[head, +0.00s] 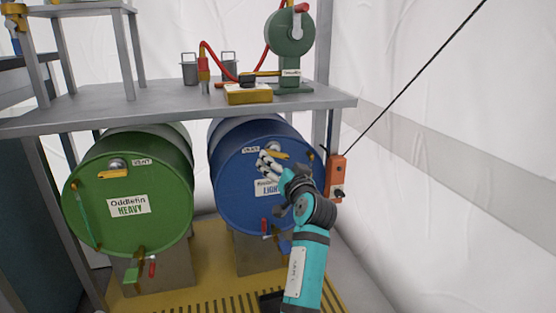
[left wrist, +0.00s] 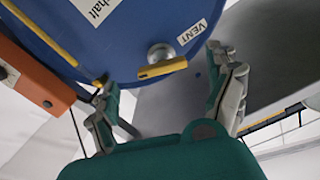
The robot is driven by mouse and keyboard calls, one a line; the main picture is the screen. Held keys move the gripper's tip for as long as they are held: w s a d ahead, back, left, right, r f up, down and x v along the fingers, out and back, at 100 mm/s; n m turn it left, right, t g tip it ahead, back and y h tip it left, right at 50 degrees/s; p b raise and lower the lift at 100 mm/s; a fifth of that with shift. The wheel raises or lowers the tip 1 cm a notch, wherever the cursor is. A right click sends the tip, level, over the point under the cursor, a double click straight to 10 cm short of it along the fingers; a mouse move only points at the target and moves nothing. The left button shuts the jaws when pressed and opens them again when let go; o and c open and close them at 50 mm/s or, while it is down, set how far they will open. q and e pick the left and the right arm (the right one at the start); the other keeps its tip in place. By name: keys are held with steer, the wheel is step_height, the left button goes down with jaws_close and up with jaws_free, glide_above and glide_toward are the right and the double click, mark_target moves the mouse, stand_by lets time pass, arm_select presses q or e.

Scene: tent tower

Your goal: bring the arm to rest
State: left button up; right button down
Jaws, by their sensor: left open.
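My left gripper (head: 269,165) is in front of the upper face of the blue drum (head: 232,190), beside its vent. It is open, and I see nothing held in it. In the left wrist view the two fingers of the gripper (left wrist: 165,80) stand wide apart. The blue drum's yellow vent lever (left wrist: 162,68) and round metal knob (left wrist: 161,53) appear between them; I cannot tell whether a finger touches the lever. The gripper hides part of the drum's label in the head view. My right gripper is not in view.
A green drum (head: 130,190) lies left of the blue one, under a grey shelf (head: 150,105). An orange switch box (head: 337,176) with a black cable is close to my arm on the right. Taps stick out low on both drums. White tent wall is at the far right.

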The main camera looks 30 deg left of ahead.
arm_select(q)
steer(key=shift+s+d, duration=0.4)
